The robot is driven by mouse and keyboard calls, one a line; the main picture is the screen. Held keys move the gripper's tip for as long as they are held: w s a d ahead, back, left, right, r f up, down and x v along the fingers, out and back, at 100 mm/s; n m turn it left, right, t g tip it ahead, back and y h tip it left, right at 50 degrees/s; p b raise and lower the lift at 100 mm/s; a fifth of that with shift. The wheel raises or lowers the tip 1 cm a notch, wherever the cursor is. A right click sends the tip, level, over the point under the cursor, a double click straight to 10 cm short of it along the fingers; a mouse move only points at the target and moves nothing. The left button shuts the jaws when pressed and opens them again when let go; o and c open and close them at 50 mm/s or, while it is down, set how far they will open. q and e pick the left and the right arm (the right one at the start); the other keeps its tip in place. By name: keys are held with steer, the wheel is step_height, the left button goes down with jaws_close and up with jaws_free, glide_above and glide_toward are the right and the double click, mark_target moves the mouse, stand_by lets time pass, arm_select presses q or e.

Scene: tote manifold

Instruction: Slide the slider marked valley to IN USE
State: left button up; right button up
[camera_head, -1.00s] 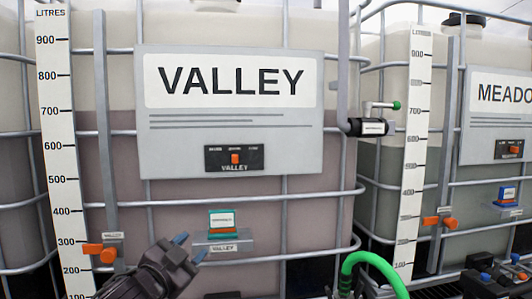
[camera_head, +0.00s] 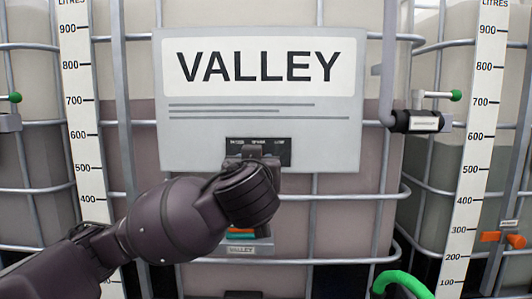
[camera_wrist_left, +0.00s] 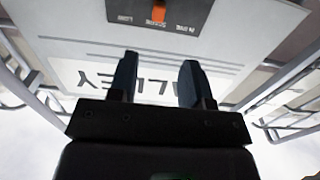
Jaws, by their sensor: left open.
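The grey VALLEY sign (camera_head: 200,140) hangs on the tank cage. The small black slider panel (camera_head: 284,150) sits at its lower edge. My left gripper (camera_head: 256,153) is in front of this panel and hides its knob in the head view. In the left wrist view, which is upside down, the panel (camera_wrist_left: 198,15) is at the top edge. Its orange knob (camera_wrist_left: 158,12) sits near the middle label. My left gripper (camera_wrist_left: 158,75) is open, with the knob beyond the fingertips and roughly in line with the gap. Contact cannot be seen. My right gripper is not in view.
Cage bars (camera_head: 350,195) surround the tank. A pipe with a green-tipped valve (camera_head: 415,121) is at the right. A shelf labelled VALLEY (camera_head: 262,247) is below my arm. A green hose (camera_head: 405,283) is at the lower right.

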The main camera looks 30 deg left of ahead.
arm_select(q)
steer(key=p+x, duration=0.2)
steer(key=x, duration=0.9)
steer(key=shift+d+p, duration=0.2)
steer(key=shift+p, duration=0.2)
steer(key=shift+w, duration=0.1)
jaws_close()
